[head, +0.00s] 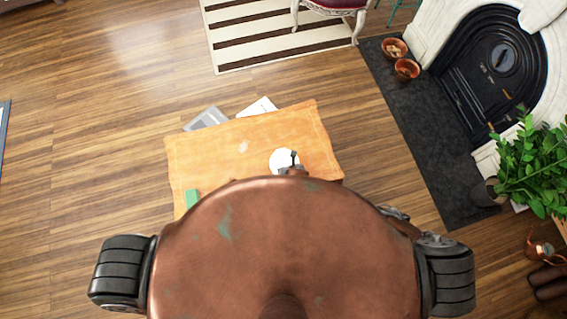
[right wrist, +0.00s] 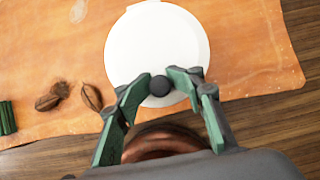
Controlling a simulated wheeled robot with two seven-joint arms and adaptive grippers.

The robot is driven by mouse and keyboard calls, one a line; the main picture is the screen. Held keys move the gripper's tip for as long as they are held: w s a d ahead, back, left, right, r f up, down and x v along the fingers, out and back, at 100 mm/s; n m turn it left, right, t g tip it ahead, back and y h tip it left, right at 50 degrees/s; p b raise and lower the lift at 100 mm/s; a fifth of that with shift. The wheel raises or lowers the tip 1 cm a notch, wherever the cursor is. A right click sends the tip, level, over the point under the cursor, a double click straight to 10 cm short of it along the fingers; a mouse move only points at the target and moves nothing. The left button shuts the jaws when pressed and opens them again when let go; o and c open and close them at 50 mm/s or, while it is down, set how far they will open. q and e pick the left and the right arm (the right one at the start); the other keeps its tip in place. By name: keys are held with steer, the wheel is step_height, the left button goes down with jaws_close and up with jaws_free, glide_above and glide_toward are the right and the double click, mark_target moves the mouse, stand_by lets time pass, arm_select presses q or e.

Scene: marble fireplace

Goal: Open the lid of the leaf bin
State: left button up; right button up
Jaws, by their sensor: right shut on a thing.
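A white round disc, apparently the leaf bin's lid (right wrist: 150,35), lies on an orange sheet (right wrist: 270,40); it also shows in the head view (head: 279,157). A dark round knob (right wrist: 160,85) is near the disc's front edge. My right gripper (right wrist: 157,86) is over this edge, its green fingers on both sides of the knob, shut on it. In the head view my right gripper (head: 290,168) is mostly hidden behind my copper body. The bin's sides are not visible. My left gripper is not in view.
Brown pods (right wrist: 90,97) lie on the sheet left of the disc. A green block (head: 192,197) is at the sheet's left edge. Grey and white papers (head: 207,118) stick out behind. A fireplace (head: 495,60) and a leafy plant (head: 535,165) stand at the right.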

steer(key=shift+w+r+p, duration=0.15)
steer(key=shift+r+p, duration=0.25)
steer(key=shift+r, duration=0.05)
steer(key=shift+c, duration=0.9)
steer(key=shift+a, duration=0.1)
steer(key=shift+c, duration=0.8)
steer(key=shift+r, duration=0.1)
steer(key=r+p, duration=0.1)
steer(key=w+r+p, duration=0.1)
steer(key=r+g+p, duration=0.1)
steer(key=p, duration=0.1)
steer(key=shift+w+a+r, duration=0.1)
steer(key=shift+w+a, duration=0.15)
steer(key=shift+a, duration=0.05)
steer(key=shift+h, duration=0.3)
steer(key=shift+w+a+r+g+p, duration=0.1)
steer(key=shift+w+r+g+p, duration=0.3)
steer(key=shift+r+g+p, duration=0.25)
